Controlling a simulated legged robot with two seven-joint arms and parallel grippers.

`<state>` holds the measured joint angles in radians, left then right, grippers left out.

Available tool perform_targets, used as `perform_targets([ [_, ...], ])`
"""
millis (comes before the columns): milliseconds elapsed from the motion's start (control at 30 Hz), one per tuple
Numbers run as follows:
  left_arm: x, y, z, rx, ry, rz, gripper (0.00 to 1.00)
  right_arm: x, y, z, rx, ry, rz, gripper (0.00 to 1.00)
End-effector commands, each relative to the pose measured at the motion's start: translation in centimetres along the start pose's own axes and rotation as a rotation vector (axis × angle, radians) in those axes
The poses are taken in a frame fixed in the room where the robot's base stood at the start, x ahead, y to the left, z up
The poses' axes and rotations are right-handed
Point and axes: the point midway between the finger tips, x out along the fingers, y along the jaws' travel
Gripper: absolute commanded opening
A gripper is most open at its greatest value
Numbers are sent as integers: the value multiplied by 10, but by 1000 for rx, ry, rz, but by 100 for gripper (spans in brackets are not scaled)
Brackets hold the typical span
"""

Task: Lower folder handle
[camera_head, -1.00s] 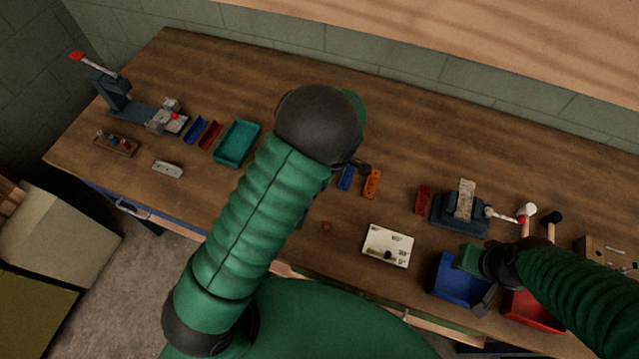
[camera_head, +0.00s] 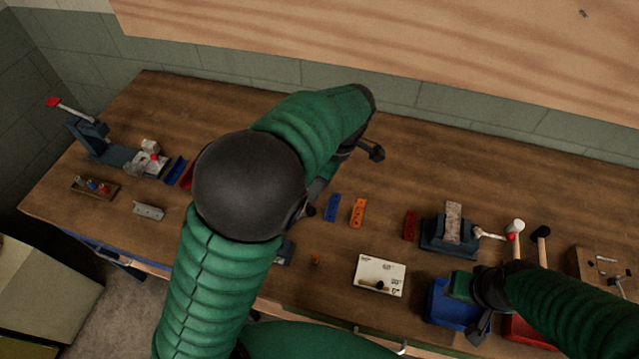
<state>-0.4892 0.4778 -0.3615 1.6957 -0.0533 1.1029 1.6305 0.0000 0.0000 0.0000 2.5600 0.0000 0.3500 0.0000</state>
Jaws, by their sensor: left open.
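A dark blue bench tool (camera_head: 449,238) with an upright pale plate stands on the right half of the bench. A pale lever with a red end (camera_head: 490,234) sticks out from its right side, nearly level; this looks like the folder and its handle. Another dark blue tool (camera_head: 90,135) at the far left has a raised, tilted lever with a red tip (camera_head: 54,102). My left gripper (camera_head: 372,151) is open and empty over the middle of the bench, apart from both tools. My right gripper (camera_head: 478,325) is over the blue bin, just in front of the right tool; its fingers are unclear.
Blue (camera_head: 438,305) and red (camera_head: 528,330) bins sit at the front right. Two mallets (camera_head: 541,233) stand near the lever's red end. A white card (camera_head: 380,275) and small blue and orange blocks (camera_head: 357,213) lie mid-bench. The bench's back middle is clear.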

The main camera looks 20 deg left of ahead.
Motion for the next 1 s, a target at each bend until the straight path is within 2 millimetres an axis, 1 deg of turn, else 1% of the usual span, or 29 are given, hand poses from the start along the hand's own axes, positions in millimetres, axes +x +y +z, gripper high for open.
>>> perform_targets([
  [133, 0, 0, 0, 0, 0, 0, 44, 0, 0, 0, 0, 0, 0, 36],
  [167, 0, 0, 0, 0, 0, 0, 41, 0, 0, 0, 0, 0, 0, 36],
  [267, 2, -3, -4, 24, -20, -5, 28, 1, 0, 0, 0, 0, 0, 36],
  [333, 6, -9, -12, 88, -69, -15, 19, 3, 0, 1, 0, 0, 0, 36],
  [467, 14, -29, -34, 321, -240, 12, 2, 9, 0, 2, 0, 0, 0, 36],
  [500, 16, -35, -41, 409, -298, 46, 0, 11, 0, 2, 0, 0, 0, 36],
  [567, 16, -44, -51, 540, -374, 120, 0, 13, 0, 3, 0, 0, 0, 36],
  [667, 12, -55, -66, 751, -457, 290, 0, 18, 0, 4, 0, 0, 0, 36],
  [700, 10, -59, -73, 833, -470, 370, 0, 19, 0, 4, 0, 0, 0, 36],
  [800, 3, -66, -88, 1013, -453, 571, 0, 22, 0, 5, 0, 0, 0, 36],
  [900, -4, -70, -100, 1140, -393, 724, 0, 24, 0, 6, 0, 0, 0, 36],
  [1000, -9, -71, -106, 1212, -343, 804, 0, 25, 0, 6, 0, 0, 0, 36],
])
